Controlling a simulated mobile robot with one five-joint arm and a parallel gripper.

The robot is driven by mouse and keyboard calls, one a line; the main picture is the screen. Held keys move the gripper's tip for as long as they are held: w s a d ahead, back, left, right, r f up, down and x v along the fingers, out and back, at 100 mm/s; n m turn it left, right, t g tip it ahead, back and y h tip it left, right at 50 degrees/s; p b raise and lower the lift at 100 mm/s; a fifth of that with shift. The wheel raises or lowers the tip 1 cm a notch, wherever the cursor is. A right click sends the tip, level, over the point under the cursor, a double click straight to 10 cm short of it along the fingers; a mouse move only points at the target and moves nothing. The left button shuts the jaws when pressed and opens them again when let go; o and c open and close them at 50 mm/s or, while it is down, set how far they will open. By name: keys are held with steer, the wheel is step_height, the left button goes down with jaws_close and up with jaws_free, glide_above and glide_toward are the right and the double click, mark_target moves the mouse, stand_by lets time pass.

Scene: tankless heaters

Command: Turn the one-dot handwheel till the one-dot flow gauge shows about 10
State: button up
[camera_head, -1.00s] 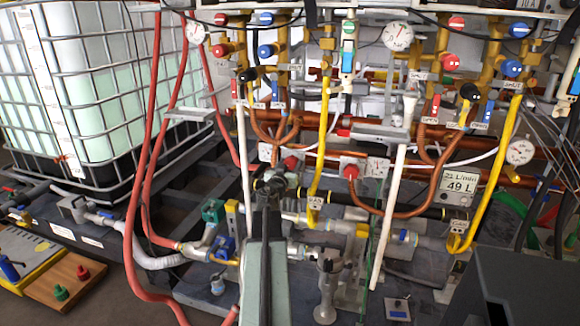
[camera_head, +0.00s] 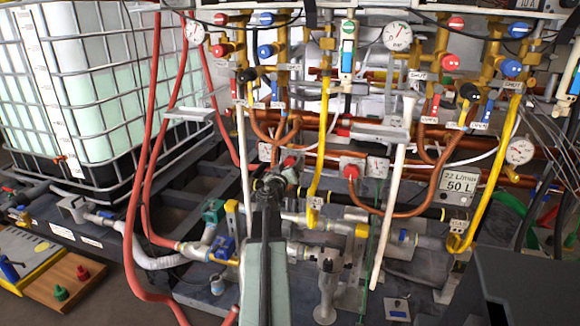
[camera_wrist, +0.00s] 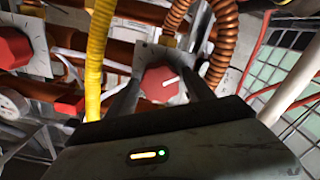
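A red handwheel (camera_wrist: 160,83) with a white pointer mark sits on a pale plate in the wrist view. My gripper (camera_wrist: 162,90) has one finger on each side of it; whether both touch is unclear. In the head view my gripper (camera_head: 274,180) is at the left red handwheel (camera_head: 290,163), partly covering it. A second red handwheel (camera_head: 351,171) is to the right; a red one also shows at the wrist view's left edge (camera_wrist: 14,48). A digital flow gauge (camera_head: 460,184) seems to read 22 L/min and 50 L. I cannot make out dot marks.
A yellow hose (camera_head: 319,150) and a copper pipe (camera_head: 372,208) run close to my gripper; a yellow hose also passes left of it in the wrist view (camera_wrist: 96,60). White pipes (camera_head: 392,215), red hoses (camera_head: 150,130) and a caged tank (camera_head: 95,90) stand around.

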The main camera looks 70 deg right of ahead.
steer(key=a, duration=0.7)
steer(key=shift+s+a, duration=0.2)
steer(key=shift+a, duration=0.2)
